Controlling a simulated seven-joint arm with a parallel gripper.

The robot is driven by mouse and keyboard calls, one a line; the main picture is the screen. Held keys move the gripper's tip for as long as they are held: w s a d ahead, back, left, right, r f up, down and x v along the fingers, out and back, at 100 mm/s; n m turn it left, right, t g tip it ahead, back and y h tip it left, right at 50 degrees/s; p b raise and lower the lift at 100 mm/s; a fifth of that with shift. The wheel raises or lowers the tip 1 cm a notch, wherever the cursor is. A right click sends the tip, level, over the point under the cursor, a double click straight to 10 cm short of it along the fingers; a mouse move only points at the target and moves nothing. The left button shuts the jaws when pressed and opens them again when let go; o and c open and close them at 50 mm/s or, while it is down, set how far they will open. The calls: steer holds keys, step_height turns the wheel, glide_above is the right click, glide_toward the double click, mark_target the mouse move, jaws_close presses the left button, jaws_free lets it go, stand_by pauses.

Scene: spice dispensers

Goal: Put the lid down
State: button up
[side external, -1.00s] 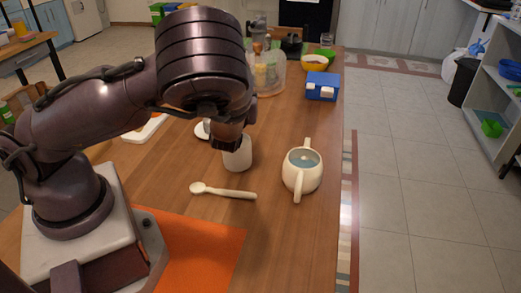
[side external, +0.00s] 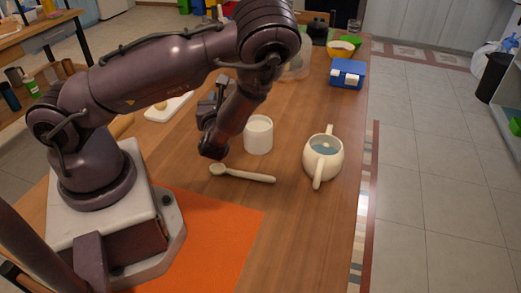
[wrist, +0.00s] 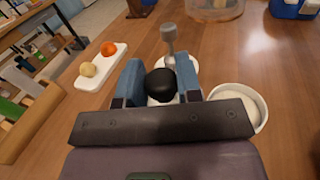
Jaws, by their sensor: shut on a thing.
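My gripper (wrist: 159,84) is shut on the black knob (wrist: 161,83) of a lid, seen between its two blue fingers in the wrist view. Only a little of the lid's white part shows under the knob; the rest is hidden. In the side view my gripper (side external: 212,148) is low over the table, left of the white jar (side external: 258,138), and the lid cannot be made out there. The jar stands upright and open, with pale content inside. It also shows in the wrist view (wrist: 262,112), right of the gripper and apart from it.
A cream spoon (side external: 243,174) lies in front of the jar. A two-handled cream pot (side external: 322,162) stands to the right. A grey-handled utensil (wrist: 168,37) stands at a white saucer (wrist: 190,63) just beyond my gripper. A white board (wrist: 104,68) holds food at left.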

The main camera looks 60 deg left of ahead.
steer(key=s+a+f+n+g+y, duration=0.25)
steer(key=s+n+g, duration=0.2)
steer(key=s, duration=0.35)
steer(key=shift+m+g+h, duration=0.35)
steer(key=shift+h, duration=0.1)
steer(key=shift+w+a+f, duration=0.1)
steer(key=shift+a+f, duration=0.05)
steer(key=shift+f, duration=1.05)
steer(key=shift+a+f, duration=0.15)
steer(key=shift+f, duration=1.05)
steer(key=shift+w+a+f, duration=0.1)
steer(key=shift+a+f, duration=0.05)
steer(key=shift+f, duration=1.05)
steer(key=shift+f, duration=0.3)
steer(key=shift+f, duration=0.3)
steer(key=o, duration=0.9)
steer(key=shift+f, duration=0.1)
steer(key=shift+o, duration=0.2)
